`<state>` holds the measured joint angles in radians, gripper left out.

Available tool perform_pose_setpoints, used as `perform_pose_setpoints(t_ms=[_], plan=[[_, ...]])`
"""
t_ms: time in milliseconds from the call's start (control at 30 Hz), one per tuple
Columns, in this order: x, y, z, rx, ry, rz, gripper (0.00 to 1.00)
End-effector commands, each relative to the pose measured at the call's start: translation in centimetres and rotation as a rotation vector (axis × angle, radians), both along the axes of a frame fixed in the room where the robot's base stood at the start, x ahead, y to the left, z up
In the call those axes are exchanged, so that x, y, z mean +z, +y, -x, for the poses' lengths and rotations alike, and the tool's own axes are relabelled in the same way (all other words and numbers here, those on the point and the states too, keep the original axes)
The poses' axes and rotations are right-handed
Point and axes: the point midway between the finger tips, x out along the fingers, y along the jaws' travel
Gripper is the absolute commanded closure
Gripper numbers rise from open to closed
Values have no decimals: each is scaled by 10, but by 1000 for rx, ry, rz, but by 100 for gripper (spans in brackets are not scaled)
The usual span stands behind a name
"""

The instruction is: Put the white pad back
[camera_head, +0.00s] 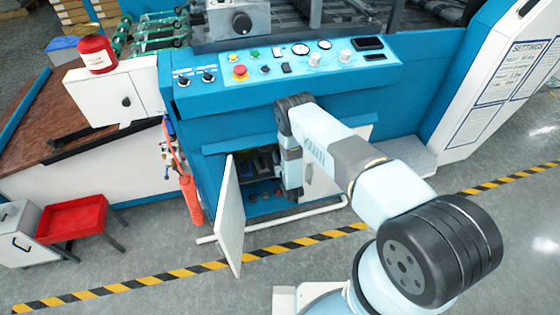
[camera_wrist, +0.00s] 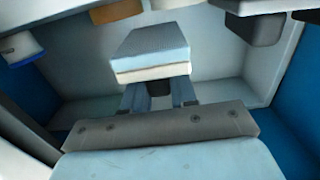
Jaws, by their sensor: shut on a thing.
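In the wrist view, a block-like pad (camera_wrist: 152,48) with a pale blue-white top and a cream lower layer sits at the tips of my gripper (camera_wrist: 158,92). The gripper is shut on this white pad, and the fingers show just below it. Pale walls of a cabinet interior (camera_wrist: 215,85) surround it. In the head view, my arm reaches down into the open cabinet (camera_head: 255,205) under the control panel. The pad cannot be made out there, and the arm hides part of the opening.
The cabinet's left door (camera_head: 230,215) stands open toward the front. Dark block-like items (camera_wrist: 262,28) hang at the top of the wrist view. A red hose (camera_head: 190,195) hangs left of the cabinet. A red tray (camera_head: 75,218) stands far left. A white pipe (camera_head: 270,222) runs low in front.

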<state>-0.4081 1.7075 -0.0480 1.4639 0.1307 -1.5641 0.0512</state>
Motion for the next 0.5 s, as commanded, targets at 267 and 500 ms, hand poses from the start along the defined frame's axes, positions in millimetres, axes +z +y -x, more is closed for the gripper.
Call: perform_pose_setpoints(t_ms=[267, 500], plan=[[-29, 1, -3, 0, -2, -1, 100], [-30, 0, -4, -1, -1, 0, 100]])
